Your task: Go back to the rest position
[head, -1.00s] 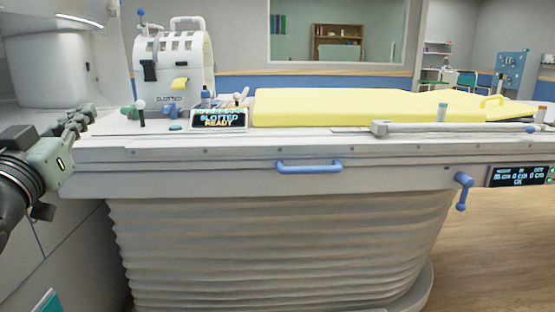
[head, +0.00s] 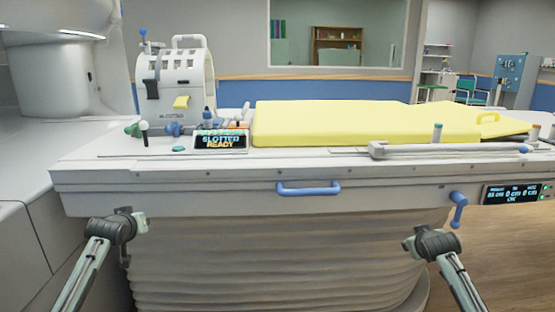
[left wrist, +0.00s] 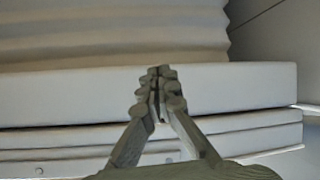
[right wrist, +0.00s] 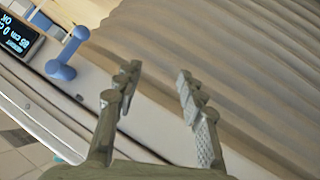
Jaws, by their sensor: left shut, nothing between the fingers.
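My left gripper (head: 138,223) is at the lower left of the head view, in front of the table's side. In the left wrist view its fingers (left wrist: 158,92) meet with nothing between them. My right gripper (head: 410,242) is at the lower right of the head view, also in front of the table's side. In the right wrist view its fingers (right wrist: 158,85) stand apart and the gap is empty. Both arms rise from the bottom edge of the head view.
The patient table (head: 225,185) spans the view, with a blue handle (head: 308,188) and a blue crank (head: 458,208) on its side. On top are a yellow pad (head: 350,122), a white slotted coil (head: 182,85) and a small display (head: 221,140). Wooden floor is free at right.

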